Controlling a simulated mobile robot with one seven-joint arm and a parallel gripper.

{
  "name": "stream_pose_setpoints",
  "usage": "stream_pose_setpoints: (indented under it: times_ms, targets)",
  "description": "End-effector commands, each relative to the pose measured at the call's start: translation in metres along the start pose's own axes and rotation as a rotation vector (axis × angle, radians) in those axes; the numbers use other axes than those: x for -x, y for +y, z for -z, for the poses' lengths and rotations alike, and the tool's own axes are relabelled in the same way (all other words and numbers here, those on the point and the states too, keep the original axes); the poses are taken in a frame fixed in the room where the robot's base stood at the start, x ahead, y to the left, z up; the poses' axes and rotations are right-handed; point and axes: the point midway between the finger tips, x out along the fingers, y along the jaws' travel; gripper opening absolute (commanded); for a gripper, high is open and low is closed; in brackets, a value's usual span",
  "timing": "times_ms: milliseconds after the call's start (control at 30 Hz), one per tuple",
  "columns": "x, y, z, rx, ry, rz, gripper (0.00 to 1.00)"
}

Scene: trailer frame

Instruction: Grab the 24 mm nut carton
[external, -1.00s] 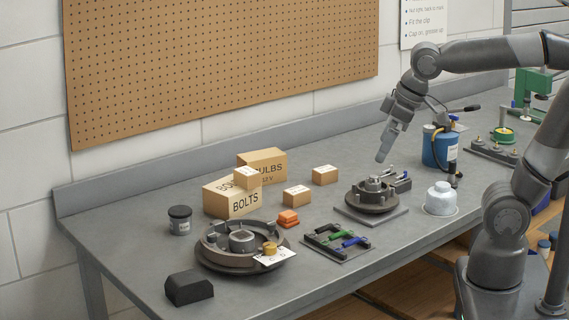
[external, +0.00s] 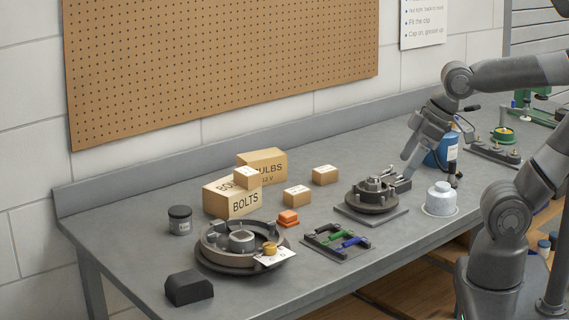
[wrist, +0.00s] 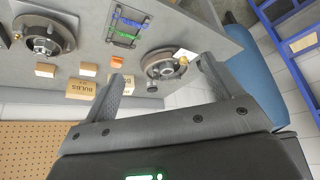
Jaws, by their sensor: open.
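Small tan cartons stand on the bench in the external view: one (external: 325,176) at the back, one (external: 297,196) in front of it, and one (external: 246,178) on top of the BOLTS box (external: 232,198). Their printing is too small to read, so I cannot tell which is the 24 mm nut carton. The wrist view shows two small cartons, one at left (wrist: 45,70) and one nearer the middle (wrist: 88,69). My gripper (external: 406,168) is open and empty, well to the right of the cartons, beside the blue can; it also shows in the wrist view (wrist: 160,72).
A BULBS box (external: 265,164) stands behind the BOLTS box. A hub on a plate (external: 372,208) lies between my gripper and the cartons.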

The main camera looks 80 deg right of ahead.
Motion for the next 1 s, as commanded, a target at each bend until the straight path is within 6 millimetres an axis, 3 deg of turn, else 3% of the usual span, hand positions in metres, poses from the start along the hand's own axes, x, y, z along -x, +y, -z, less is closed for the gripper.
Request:
stream_pose_setpoints:
  times_ms: [167,467,733,1000]
  targets:
    - [-0.005,0.014,0.032,-0.059,-0.046,-0.035,0.85]
    - [-0.034,0.064,0.107,-0.216,-0.155,-0.107,0.85]
    - [-0.081,0.129,0.161,-0.364,-0.249,-0.153,0.85]
    - [-0.144,0.209,0.19,-0.52,-0.339,-0.18,0.85]
